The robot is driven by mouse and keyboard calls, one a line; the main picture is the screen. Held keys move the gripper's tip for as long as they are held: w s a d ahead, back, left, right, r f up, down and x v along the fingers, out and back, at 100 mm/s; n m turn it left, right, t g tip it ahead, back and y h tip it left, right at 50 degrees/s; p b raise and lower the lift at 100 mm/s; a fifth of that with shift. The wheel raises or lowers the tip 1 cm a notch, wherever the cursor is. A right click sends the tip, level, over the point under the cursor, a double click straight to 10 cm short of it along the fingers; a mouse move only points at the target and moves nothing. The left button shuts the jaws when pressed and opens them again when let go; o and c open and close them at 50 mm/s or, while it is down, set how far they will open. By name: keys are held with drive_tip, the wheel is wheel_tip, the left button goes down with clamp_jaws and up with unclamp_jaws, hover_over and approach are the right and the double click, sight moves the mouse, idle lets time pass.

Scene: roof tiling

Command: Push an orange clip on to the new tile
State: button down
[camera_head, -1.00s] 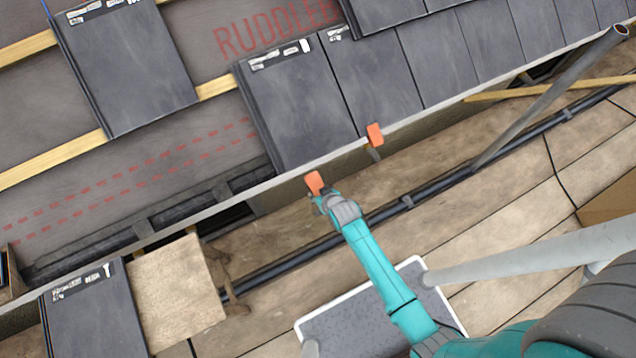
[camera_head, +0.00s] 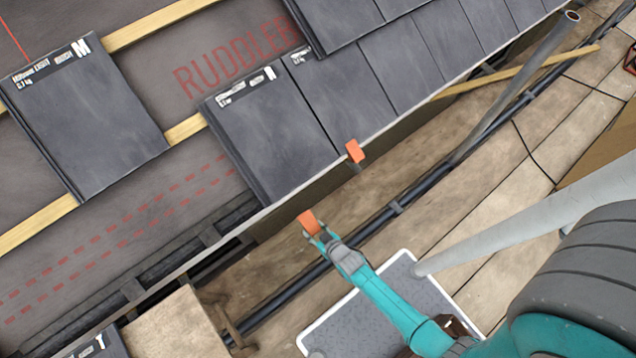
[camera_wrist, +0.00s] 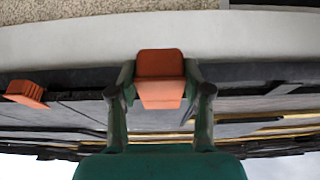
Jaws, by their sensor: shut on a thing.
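My gripper (camera_head: 315,232) is shut on an orange clip (camera_head: 308,220). In the camera_wrist view the clip (camera_wrist: 160,65) sits between the two fingers of my gripper (camera_wrist: 160,88). The new tile appears to be the dark grey one with a white label (camera_head: 270,140) at the left end of the laid row. In the camera_head view the held clip is just outside the eave edge below this tile, with a small gap showing. A second orange clip (camera_head: 354,151) is on the eave edge to the right, and also shows in the camera_wrist view (camera_wrist: 26,93).
A loose tile marked M (camera_head: 85,120) lies on the battens at the left. A grey pole (camera_head: 515,90) slants up near the eave at right. A dark pipe (camera_head: 395,208) runs along the boards. A wooden block (camera_head: 175,330) is at lower left.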

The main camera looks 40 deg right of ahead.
drive_tip(key=shift+w+f, duration=0.25)
drive_tip(key=shift+w, duration=0.6)
drive_tip(key=shift+w+f, duration=0.2)
drive_tip(key=shift+w, duration=0.6)
drive_tip(key=shift+w+f, duration=0.25)
drive_tip(key=shift+w, duration=0.9)
drive_tip(key=shift+w+r, duration=0.6)
drive_tip(key=shift+w, duration=0.25)
drive_tip(key=shift+w+r, duration=0.45)
drive_tip(key=shift+w, duration=0.25)
drive_tip(key=shift+w+r, duration=0.4)
drive_tip(key=shift+w, duration=0.25)
drive_tip(key=shift+w+r, duration=0.45)
drive_tip(key=shift+w, duration=0.25)
idle(1.0)
drive_tip(key=c, duration=0.7)
unclamp_jaws()
drive_tip(key=shift+o, duration=1.4)
drive_tip(key=shift+s+f, duration=0.1)
